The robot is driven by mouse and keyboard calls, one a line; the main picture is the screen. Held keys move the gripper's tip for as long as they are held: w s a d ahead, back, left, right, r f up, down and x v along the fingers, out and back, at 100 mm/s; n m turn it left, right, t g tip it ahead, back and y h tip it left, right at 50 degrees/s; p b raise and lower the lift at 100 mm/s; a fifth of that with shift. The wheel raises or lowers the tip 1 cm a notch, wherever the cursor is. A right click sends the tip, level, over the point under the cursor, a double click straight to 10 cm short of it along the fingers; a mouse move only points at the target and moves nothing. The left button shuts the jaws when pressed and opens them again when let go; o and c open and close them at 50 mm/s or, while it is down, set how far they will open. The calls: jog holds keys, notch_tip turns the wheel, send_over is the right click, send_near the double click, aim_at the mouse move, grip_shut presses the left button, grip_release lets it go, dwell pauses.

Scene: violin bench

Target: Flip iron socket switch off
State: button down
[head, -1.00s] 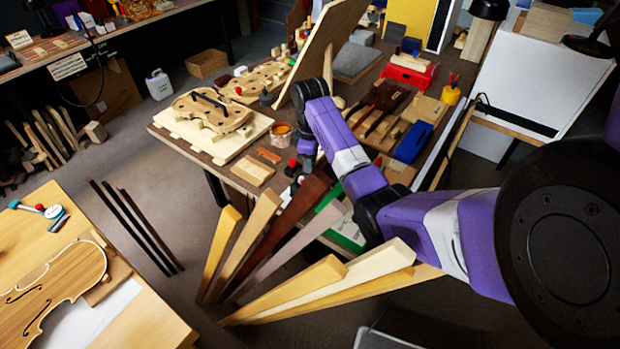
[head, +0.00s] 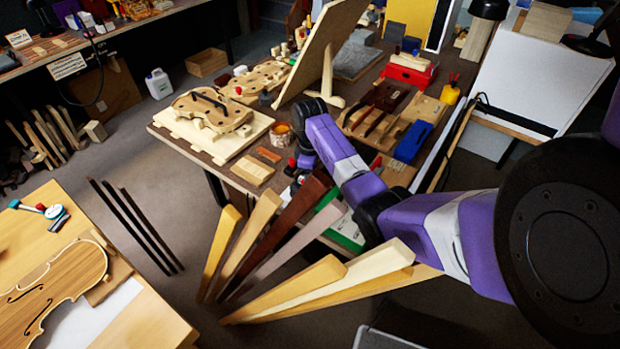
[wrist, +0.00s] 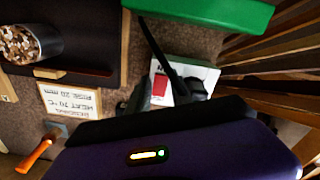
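The socket (wrist: 183,76) is a pale plate in the middle of the wrist view, with a red rocker switch (wrist: 160,86) on its left part. A black plug (wrist: 192,90) sits at its right, and a dark cord runs up from there. Whether the switch is on or off is too small to tell. My gripper (head: 299,168) is low over the bench's near edge in the head view. In the wrist view its purple and black body fills the bottom, close to the socket. Its fingertips are not clear, and contact with the switch cannot be told.
A green case (wrist: 205,15) lies beyond the socket. A lettered card (wrist: 72,102), a dark tray (wrist: 95,45) with a cup of pellets (wrist: 28,44), and an orange-handled tool (wrist: 36,153) are to the left. Wood strips (wrist: 275,75) crowd the right.

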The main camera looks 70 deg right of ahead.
jog(key=shift+w, duration=0.1)
jog(key=shift+w+g+b, duration=0.25)
jog(key=shift+g+b, duration=0.45)
jog(key=shift+g, duration=0.3)
jog(key=shift+g+y+b, duration=0.35)
jog(key=shift+g+y, duration=0.05)
jog(key=shift+g, duration=0.1)
jog(key=shift+r, duration=0.1)
jog(key=c, duration=1.4)
grip_release()
jog(key=shift+w, duration=0.1)
jog(key=shift+c, duration=0.2)
jog(key=v, duration=0.7)
jog(key=shift+r, duration=0.45)
